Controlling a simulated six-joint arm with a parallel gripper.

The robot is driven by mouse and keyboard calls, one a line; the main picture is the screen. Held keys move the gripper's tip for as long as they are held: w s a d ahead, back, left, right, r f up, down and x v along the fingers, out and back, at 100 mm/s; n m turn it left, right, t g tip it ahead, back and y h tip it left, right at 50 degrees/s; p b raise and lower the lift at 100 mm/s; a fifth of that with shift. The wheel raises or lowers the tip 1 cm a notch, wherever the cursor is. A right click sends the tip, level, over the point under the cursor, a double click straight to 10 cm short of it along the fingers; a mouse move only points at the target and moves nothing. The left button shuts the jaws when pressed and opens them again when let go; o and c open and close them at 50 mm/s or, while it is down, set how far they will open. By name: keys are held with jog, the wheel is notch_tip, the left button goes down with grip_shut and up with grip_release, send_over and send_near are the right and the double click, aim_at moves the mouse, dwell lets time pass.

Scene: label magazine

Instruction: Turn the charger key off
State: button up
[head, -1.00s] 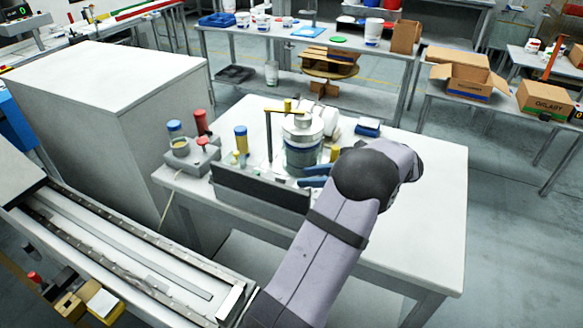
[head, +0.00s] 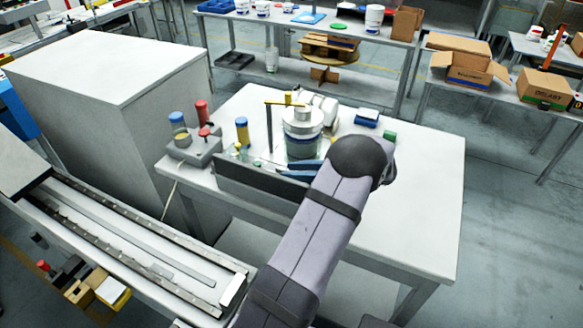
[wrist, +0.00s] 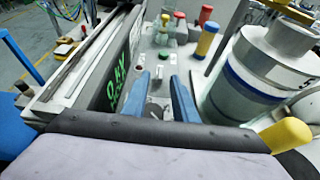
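In the wrist view a box with a dark front and green digits (wrist: 117,82), seemingly the charger, stands left of my gripper. My gripper (wrist: 159,82) has two blue fingers spread apart, pointing along the box's pale top. A small grey metallic piece (wrist: 158,73) shows between the fingertips; it may be the key, but its setting and any contact are unclear. A green button (wrist: 164,55) lies just beyond. In the head view the box's dark back (head: 262,182) faces me, and my arm hides most of the gripper.
A banded metal-lidded jar (head: 303,135) stands close beside the gripper. A grey block with posts and a red knob (head: 190,150) is at the table's left. The white table's right side (head: 420,200) is clear.

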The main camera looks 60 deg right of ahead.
jog(key=shift+w+f, duration=0.2)
jog(key=shift+w, duration=0.35)
grip_shut()
jog(key=shift+d, duration=0.1)
jog(key=shift+d+n+y+b, duration=0.25)
jog(key=shift+n+y+b, duration=0.3)
jog(key=shift+n+y, duration=0.45)
jog(key=shift+d+n+y+b, duration=0.15)
jog(key=shift+n+y+b, duration=0.2)
jog(key=shift+y, duration=0.25)
jog(key=shift+r, duration=0.1)
